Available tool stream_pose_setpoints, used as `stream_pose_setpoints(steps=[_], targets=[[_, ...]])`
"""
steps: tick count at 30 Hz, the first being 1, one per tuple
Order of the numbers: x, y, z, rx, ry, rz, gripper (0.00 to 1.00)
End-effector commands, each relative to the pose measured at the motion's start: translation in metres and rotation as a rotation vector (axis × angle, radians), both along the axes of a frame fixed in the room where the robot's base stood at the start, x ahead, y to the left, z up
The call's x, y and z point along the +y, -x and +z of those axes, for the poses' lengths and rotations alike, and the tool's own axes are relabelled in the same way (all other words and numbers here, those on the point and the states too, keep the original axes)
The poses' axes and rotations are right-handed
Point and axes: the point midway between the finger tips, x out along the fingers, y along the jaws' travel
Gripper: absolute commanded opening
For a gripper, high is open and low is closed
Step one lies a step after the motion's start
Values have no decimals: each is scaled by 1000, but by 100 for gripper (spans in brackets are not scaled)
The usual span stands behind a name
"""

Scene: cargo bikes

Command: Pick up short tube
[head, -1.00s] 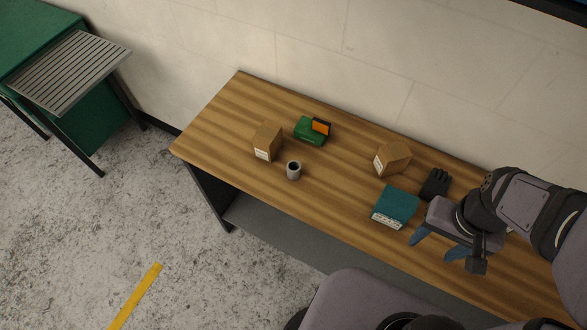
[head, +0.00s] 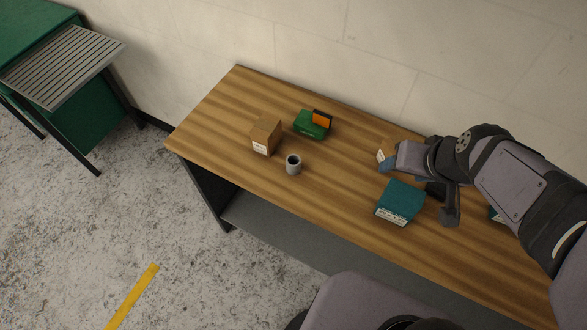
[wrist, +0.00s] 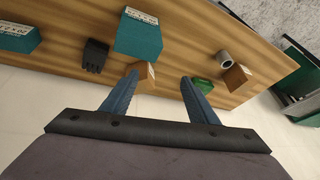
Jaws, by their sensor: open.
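The short tube (head: 293,165) is a small grey hollow cylinder standing upright on the wooden table, near a cardboard box. It also shows in the wrist view (wrist: 223,57) at the upper right. My gripper (head: 386,166) is above the right part of the table, by the teal box, well to the right of the tube. In the wrist view its two blue fingers (wrist: 159,84) are spread apart with nothing held between them.
A cardboard box (head: 265,136) and a green box (head: 311,125) with an orange item (head: 322,118) stand behind the tube. A teal box (head: 400,202), a second cardboard box (head: 384,149) and a dark glove (wrist: 95,55) are to the right. The wooden table (head: 225,110) is clear at left.

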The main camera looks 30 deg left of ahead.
Motion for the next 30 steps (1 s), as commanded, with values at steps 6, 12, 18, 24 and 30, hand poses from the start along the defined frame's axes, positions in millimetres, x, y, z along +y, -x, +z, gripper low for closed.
stream_pose_setpoints(steps=[6,12,18,24,30], targets=[[122,-39,-1,-345,-175,164,54],[212,-39,24,-655,-315,205,54],[258,-9,38,-894,-378,145,54],[263,28,36,-1032,-351,47,54],[253,59,24,-1099,-288,-24,54]])
